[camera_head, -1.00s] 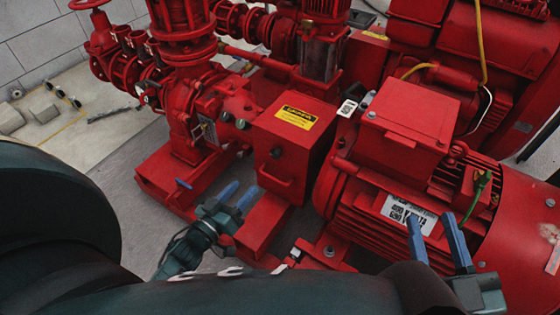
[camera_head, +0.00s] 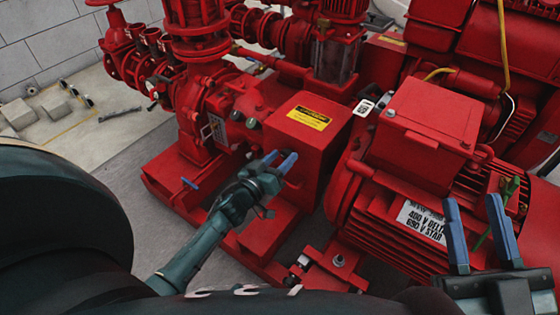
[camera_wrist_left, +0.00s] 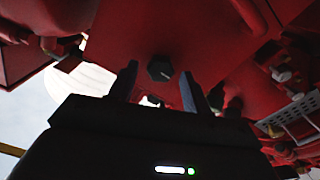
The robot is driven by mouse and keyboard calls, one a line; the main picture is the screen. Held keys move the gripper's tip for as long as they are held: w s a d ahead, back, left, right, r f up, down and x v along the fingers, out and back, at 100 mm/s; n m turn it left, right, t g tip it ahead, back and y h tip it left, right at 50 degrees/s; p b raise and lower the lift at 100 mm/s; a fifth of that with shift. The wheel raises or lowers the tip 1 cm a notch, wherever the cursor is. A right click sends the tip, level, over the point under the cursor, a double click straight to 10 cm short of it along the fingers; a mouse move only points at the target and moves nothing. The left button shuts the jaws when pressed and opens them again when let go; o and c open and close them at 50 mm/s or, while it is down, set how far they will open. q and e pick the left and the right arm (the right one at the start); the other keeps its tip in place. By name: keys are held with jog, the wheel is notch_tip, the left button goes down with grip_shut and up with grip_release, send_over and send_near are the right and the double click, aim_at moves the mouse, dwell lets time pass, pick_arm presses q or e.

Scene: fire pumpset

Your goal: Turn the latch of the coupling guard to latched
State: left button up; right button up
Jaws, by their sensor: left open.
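The coupling guard (camera_head: 322,143) is a red box with a yellow warning label, between the pump and the motor. In the left wrist view its latch (camera_wrist_left: 160,68) is a dark round knob with a small pale mark, on a red face (camera_wrist_left: 165,35). My left gripper (camera_head: 279,159) is open at the guard's front face and hides the latch in the head view. In the left wrist view the knob shows between its two fingertips (camera_wrist_left: 158,80). I cannot tell whether they touch it. My right gripper (camera_head: 474,198) is open and empty in front of the motor.
The red motor (camera_head: 385,220) with a white label stands to the right of the guard. The pump (camera_head: 205,110) and its pipes stand to the left. Red base rails (camera_head: 265,240) run below the guard.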

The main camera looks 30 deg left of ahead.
pick_arm(q)
jog(key=shift+c, duration=0.3)
jog(key=c, duration=0.9)
jog(key=shift+c, duration=0.2)
